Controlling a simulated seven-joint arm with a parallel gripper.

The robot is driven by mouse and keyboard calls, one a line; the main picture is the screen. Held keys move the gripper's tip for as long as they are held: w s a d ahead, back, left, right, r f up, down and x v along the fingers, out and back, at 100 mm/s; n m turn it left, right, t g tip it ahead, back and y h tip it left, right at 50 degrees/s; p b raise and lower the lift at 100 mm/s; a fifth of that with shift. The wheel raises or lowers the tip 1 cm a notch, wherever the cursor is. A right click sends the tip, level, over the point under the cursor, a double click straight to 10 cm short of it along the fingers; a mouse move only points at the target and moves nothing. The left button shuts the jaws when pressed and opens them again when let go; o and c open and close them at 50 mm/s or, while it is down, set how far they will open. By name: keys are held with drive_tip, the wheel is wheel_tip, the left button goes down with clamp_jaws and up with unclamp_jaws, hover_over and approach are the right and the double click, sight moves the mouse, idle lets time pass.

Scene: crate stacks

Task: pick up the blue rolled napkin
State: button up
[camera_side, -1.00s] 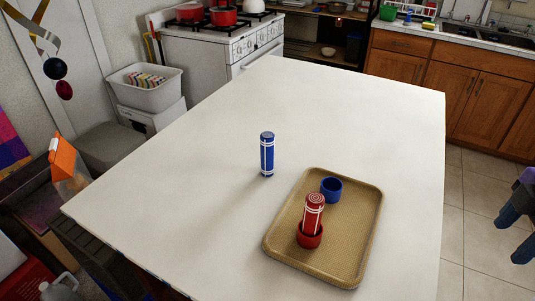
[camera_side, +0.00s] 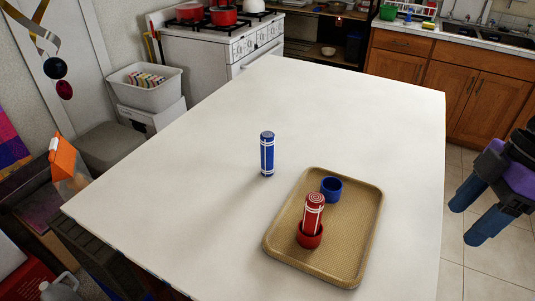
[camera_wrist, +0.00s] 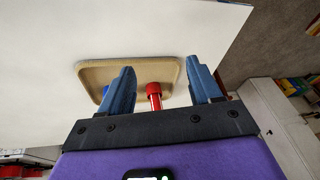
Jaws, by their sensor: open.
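The blue rolled napkin (camera_side: 267,154) has white bands and stands upright on the white table, left of the tan tray. A red rolled napkin (camera_side: 314,209) stands in a red cup (camera_side: 309,238) on the tray (camera_side: 335,262). An empty blue cup (camera_side: 331,189) sits on the tray behind it. My gripper (camera_side: 464,217) is open and empty at the right, beyond the table's edge, well away from the blue napkin. In the wrist view, my open fingers (camera_wrist: 160,90) frame the tray (camera_wrist: 90,75) and red napkin (camera_wrist: 154,92). The blue napkin is not visible there.
The white table (camera_side: 200,190) is clear around the blue napkin, with the tray to its right. A stove (camera_side: 215,50) stands behind the table and wooden cabinets (camera_side: 440,75) are at the back right. Tiled floor (camera_side: 480,270) lies right of the table.

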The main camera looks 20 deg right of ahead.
sight(272, 149)
drive_tip(key=w+a+m+t+y, duration=0.3)
drive_tip(key=w+a+t+y, duration=0.1)
drive_tip(key=w+a, duration=0.75)
drive_tip(key=w+a+r+m+t+h, duration=0.1)
drive_tip(key=w+a+m+t+h, duration=0.2)
drive_tip(key=w+t, duration=0.55)
drive_tip(key=shift+m+g+y, duration=0.3)
drive_tip(key=shift+m+g, duration=0.05)
drive_tip(key=shift+m, duration=0.35)
drive_tip(key=w+a+f, duration=0.1)
drive_tip(key=w+f, duration=0.2)
drive_tip(key=w+a+f, duration=0.2)
drive_tip(key=w+f, duration=0.1)
drive_tip(key=w, duration=0.1)
drive_tip(key=w+a+f, duration=0.1)
drive_tip(key=w+f, duration=0.2)
drive_tip(key=shift+w+a+f, duration=0.1)
drive_tip(key=shift+w+a, duration=0.3)
drive_tip(key=shift+r+x, duration=0.15)
drive_tip(key=shift+x, duration=1.2)
drive_tip(key=shift+r+x, duration=0.1)
drive_tip(key=shift+x, duration=1.25)
drive_tip(key=shift+w+d, duration=0.1)
drive_tip(key=shift+w, duration=0.05)
drive_tip(key=c, duration=1)
